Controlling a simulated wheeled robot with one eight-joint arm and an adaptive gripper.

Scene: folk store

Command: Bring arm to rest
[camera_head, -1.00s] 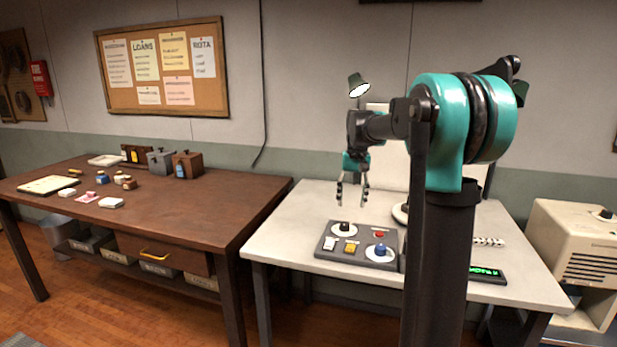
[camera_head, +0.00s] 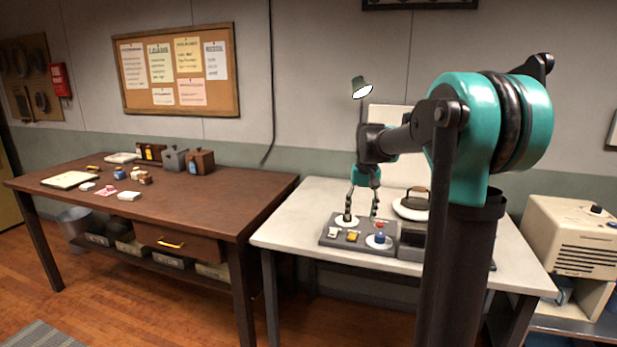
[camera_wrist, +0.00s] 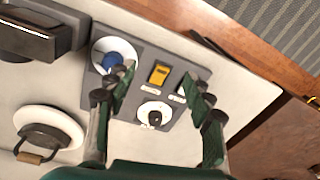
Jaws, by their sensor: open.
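My gripper (camera_head: 361,205) hangs from my arm over the white table (camera_head: 290,222), pointing down at the grey control panel (camera_head: 341,245). Its fingers are spread apart with nothing between them. In the wrist view my gripper (camera_wrist: 157,112) has its green fingers on either side of the panel (camera_wrist: 133,72). The panel carries a blue knob (camera_wrist: 113,60), a yellow switch (camera_wrist: 159,73) and a black knob (camera_wrist: 155,118) on a white dial. Whether the fingertips touch the panel cannot be told.
A round white thing with a dark handle (camera_head: 414,203) and a dark box (camera_head: 411,243) stand beside the panel. A lamp (camera_head: 361,88) is behind. A brown wooden table (camera_head: 215,210) with small items is on the left. A beige machine (camera_head: 570,237) stands on the right.

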